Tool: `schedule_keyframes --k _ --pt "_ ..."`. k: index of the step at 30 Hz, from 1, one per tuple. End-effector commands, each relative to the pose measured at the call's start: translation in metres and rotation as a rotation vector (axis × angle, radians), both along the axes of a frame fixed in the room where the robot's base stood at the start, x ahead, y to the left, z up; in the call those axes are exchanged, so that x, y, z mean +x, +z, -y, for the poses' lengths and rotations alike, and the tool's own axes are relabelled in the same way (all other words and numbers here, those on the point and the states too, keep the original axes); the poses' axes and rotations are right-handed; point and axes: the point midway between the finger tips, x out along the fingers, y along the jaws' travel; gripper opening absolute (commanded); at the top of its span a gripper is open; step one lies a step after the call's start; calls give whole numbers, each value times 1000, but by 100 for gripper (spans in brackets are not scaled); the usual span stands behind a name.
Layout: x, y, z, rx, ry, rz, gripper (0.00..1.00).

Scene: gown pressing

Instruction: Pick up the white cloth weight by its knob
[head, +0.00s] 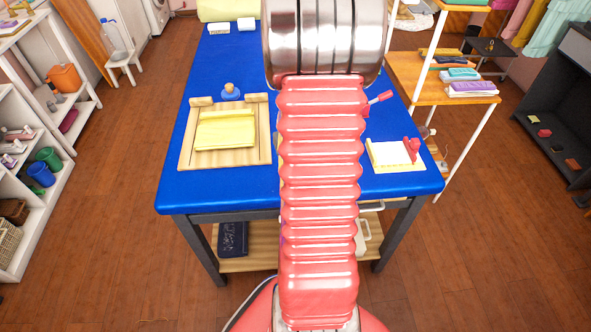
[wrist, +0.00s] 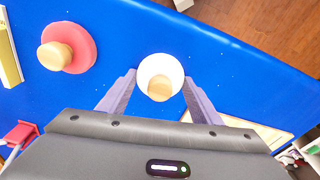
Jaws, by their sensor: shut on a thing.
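The white cloth weight (wrist: 153,62) shows as a white disc with a round wooden knob (wrist: 159,90) in the middle of the wrist view. My gripper (wrist: 160,77) is shut on the weight, with one finger on each side of it at the knob. I cannot tell whether the weight touches the blue table top or hangs just above it. In the head view my arm hides the weight and the gripper.
A red weight (wrist: 82,53) with a wooden knob is at upper left in the wrist view. On the blue table (head: 260,190) in the head view are a blue weight (head: 230,95), a wooden board (head: 188,150) with folded yellow cloth (head: 225,130), and a white pad (head: 390,153) at right.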

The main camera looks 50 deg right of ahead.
Motion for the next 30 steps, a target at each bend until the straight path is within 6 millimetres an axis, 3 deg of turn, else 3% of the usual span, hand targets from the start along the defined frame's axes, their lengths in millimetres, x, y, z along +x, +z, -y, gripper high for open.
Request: schedule_keyframes --k 10,24,30 --pt "1 15 1 -3 0 3 20" --pt "1 87 1 -3 0 3 20" --pt "1 100 0 -1 0 2 20"
